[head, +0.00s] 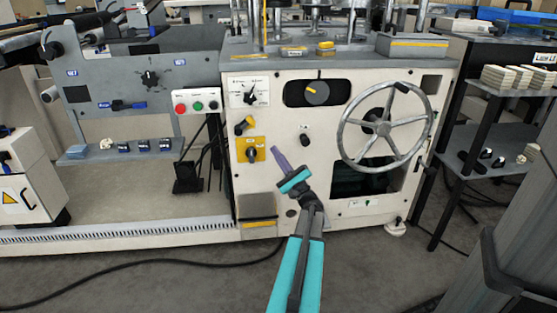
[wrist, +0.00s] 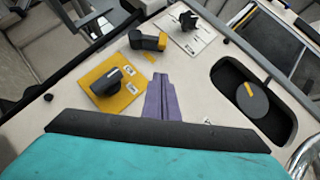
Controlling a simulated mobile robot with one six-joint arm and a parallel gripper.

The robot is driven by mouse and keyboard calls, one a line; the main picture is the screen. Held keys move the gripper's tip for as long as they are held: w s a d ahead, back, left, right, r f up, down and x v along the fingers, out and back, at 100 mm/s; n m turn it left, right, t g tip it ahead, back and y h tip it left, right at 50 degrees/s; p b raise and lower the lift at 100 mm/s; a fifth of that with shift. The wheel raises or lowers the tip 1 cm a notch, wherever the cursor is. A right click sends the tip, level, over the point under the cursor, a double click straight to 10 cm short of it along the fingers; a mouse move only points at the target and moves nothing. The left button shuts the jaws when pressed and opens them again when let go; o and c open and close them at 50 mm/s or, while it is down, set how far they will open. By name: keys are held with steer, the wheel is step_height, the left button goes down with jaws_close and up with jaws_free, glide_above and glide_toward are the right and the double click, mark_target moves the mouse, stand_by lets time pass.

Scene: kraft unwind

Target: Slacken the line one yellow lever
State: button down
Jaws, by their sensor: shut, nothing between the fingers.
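A black lever with a yellow end (head: 245,126) is on the cream front panel of the machine, above a yellow plate. It also shows in the wrist view (wrist: 148,41), near the top middle. I cannot read any label naming line one. My gripper (head: 275,151) is in front of the panel, to the right of and below this lever. Its purple fingers (wrist: 160,78) are together and empty, and they point up the panel. The fingers appear apart from the lever.
A black knob (wrist: 117,79) sits on the yellow plate (wrist: 94,72), close to my fingers' left. A dial (head: 250,93) is above the lever. A round knob with a yellow mark (head: 316,92) and a large handwheel (head: 384,125) are to the right. Push buttons (head: 197,106) are to the left.

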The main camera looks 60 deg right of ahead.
mark_target(254, 124)
steer(key=shift+w+d+r+b, duration=0.2)
steer(key=shift+w+r+b, duration=0.4)
steer(key=shift+w+r, duration=1.2)
steer(key=shift+w+d+r+b, duration=0.15)
steer(key=shift+w+r+b, duration=0.45)
steer(key=shift+w+r, duration=1.15)
steer(key=shift+w+f, duration=0.1)
steer(key=shift+f, duration=0.05)
steer(key=shift+w+a, duration=0.15)
steer(key=shift+w, duration=0.05)
steer(key=shift+r, duration=0.2)
